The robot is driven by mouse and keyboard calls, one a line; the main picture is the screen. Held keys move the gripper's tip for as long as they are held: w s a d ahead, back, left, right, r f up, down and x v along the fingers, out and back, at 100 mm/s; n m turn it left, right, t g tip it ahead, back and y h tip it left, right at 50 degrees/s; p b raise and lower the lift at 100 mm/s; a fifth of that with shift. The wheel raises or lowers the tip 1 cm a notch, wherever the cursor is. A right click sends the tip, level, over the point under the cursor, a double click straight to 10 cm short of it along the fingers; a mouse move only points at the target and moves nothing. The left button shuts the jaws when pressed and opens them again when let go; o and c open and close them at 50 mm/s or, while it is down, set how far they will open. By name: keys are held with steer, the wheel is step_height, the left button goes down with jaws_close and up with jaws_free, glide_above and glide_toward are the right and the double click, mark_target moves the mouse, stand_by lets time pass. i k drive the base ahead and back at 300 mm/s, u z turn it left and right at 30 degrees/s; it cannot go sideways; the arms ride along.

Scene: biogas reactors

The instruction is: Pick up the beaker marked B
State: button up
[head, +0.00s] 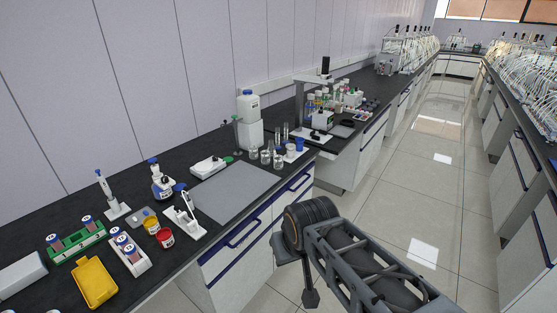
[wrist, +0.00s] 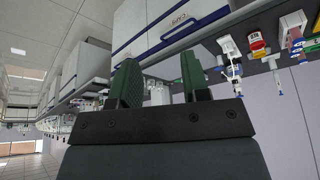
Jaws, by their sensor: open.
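Several small clear glass beakers (head: 265,157) stand upright in a group on the dark bench, right of the grey mat in the head view. Any letters on them are too small to read, so I cannot tell which is B. Some pale, clear glassware (wrist: 155,92) shows between my fingers in the wrist view, too small to identify surely. My gripper (wrist: 160,72) is open, with two green fingers apart and nothing between them. It is well away from the beakers. The head view shows my arm in front of the bench, but not the fingers.
A grey mat (head: 234,190) lies bare left of the beakers. A white jug (head: 249,122) stands behind them, and blue cups (head: 299,144) to their right. A white pipette stand (head: 185,218), yellow tray (head: 94,282) and green rack (head: 77,242) are left. The aisle floor (head: 420,190) is clear.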

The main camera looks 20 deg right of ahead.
mark_target(266, 158)
steer(key=z, duration=0.1)
steer(key=i, duration=0.95)
steer(key=z, duration=2.15)
steer(key=i, duration=1.5)
steer(key=u, duration=4.1)
steer(key=i, duration=0.5)
steer(key=z, duration=0.05)
